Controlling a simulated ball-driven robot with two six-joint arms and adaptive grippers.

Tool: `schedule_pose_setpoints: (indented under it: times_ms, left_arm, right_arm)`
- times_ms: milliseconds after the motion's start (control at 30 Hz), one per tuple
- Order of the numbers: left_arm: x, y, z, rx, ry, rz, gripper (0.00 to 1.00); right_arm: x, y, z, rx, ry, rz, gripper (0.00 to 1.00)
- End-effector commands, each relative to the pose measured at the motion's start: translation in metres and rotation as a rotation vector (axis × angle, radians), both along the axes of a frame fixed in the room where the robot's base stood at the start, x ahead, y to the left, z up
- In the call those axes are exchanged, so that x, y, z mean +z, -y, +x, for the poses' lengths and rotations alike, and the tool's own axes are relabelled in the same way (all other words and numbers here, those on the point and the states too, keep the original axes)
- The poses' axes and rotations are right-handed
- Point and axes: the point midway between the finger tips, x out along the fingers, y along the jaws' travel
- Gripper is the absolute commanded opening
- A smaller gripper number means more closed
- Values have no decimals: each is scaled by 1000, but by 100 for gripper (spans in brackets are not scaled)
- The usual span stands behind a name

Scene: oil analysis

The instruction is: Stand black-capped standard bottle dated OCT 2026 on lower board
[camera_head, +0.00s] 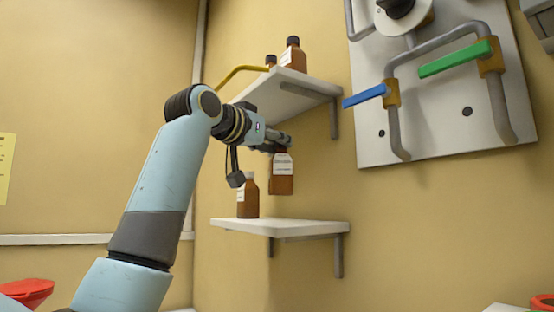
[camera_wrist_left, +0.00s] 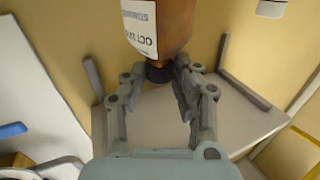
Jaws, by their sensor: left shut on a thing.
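My left gripper (camera_head: 278,146) is shut on the black cap (camera_wrist_left: 158,72) of a brown bottle (camera_head: 283,184). The bottle hangs upright in the air, apart from the lower board (camera_head: 315,229) and above its middle. In the left wrist view the bottle (camera_wrist_left: 176,28) appears upside down, with a white label (camera_wrist_left: 141,27) reading "OCT" and a partly unclear year. Another brown bottle with a white label (camera_head: 248,200) stands on the left part of the lower board, its cap partly hidden by my arm. My right gripper is not in view.
The upper board (camera_head: 275,90), on a grey bracket, carries brown bottles (camera_head: 293,56) with black caps. A yellow pipe (camera_head: 238,70) runs beside it. A wall panel (camera_head: 430,120) with blue and green handles is at right. The lower board's right part is clear.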

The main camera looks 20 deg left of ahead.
Motion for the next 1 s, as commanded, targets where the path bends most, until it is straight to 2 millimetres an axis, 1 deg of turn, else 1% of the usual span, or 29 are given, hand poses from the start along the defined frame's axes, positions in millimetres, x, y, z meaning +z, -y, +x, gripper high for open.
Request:
schedule_pose_setpoints:
  times_ms: [167,333,400,467,767,800,967,1000]
  left_arm:
    - [-14,0,-1,-1,3,-1,0]
    - [-40,0,-1,-1,0,-2,0]
    - [-46,1,0,-2,1,-3,0]
    - [-49,2,1,-1,4,-2,0]
    - [-53,2,2,0,5,-1,0]
    - [-54,2,2,-1,4,-1,29]
    - [-54,2,2,-1,4,-1,50]
    - [-54,2,2,-1,4,-2,51]
  right_arm:
    - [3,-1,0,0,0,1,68]
    - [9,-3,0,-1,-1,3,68]
    - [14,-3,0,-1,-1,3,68]
    - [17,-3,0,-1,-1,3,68]
    - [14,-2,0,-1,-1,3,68]
    - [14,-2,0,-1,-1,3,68]
    - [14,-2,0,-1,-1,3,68]
    - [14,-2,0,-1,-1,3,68]
